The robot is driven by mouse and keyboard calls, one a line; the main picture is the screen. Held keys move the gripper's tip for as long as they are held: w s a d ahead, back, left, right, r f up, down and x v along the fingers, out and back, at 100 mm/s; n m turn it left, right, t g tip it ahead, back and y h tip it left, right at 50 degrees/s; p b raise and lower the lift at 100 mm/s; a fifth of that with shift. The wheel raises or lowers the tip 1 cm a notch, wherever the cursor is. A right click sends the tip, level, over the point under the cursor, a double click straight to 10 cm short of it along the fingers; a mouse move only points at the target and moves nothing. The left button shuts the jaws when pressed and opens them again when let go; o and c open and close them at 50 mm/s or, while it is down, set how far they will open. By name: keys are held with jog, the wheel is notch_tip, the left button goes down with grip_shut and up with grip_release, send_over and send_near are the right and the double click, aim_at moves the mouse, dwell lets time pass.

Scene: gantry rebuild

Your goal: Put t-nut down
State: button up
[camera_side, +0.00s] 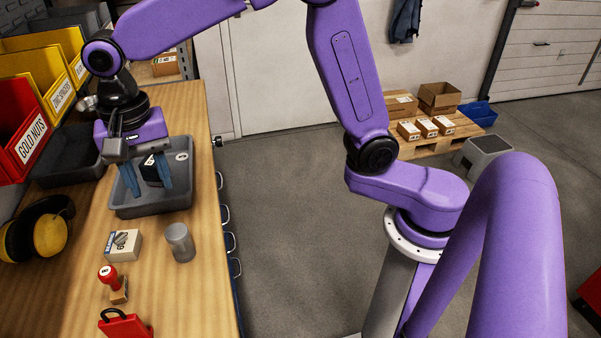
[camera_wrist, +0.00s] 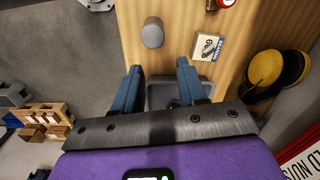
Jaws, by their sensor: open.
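My gripper (camera_side: 151,190) points down over a grey tray (camera_side: 155,210) on the wooden bench, its two blue fingers apart. In the wrist view my gripper (camera_wrist: 160,68) also shows spread fingers, with the tray (camera_wrist: 162,92) behind and between them. A dark item (camera_side: 150,170) with a pale marking shows in the tray between the fingers in the side view. A small dark shape (camera_wrist: 173,103) shows low in the tray in the wrist view. I cannot tell whether either is the t-nut, or whether the fingers touch anything. A round white label (camera_side: 181,156) is at the tray's back right.
A labelled box (camera_side: 123,245), grey cylinder (camera_side: 179,242), red-handled stamp (camera_side: 115,284) and red object (camera_side: 124,325) stand in front of the tray. Yellow earmuffs (camera_side: 42,232) lie left. A red "gold nuts" bin (camera_side: 24,135) and yellow bins line the bench's left side.

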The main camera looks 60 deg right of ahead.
jog(key=s+d+f+n, duration=0.2)
jog(key=s+d+n, duration=0.7)
jog(key=s, duration=0.3)
jog(key=s+d+f+n, duration=0.3)
jog(key=s+d+n, duration=0.7)
jog(key=s+d, duration=0.1)
jog(key=shift+s+n, duration=0.3)
jog(key=shift+s, duration=0.55)
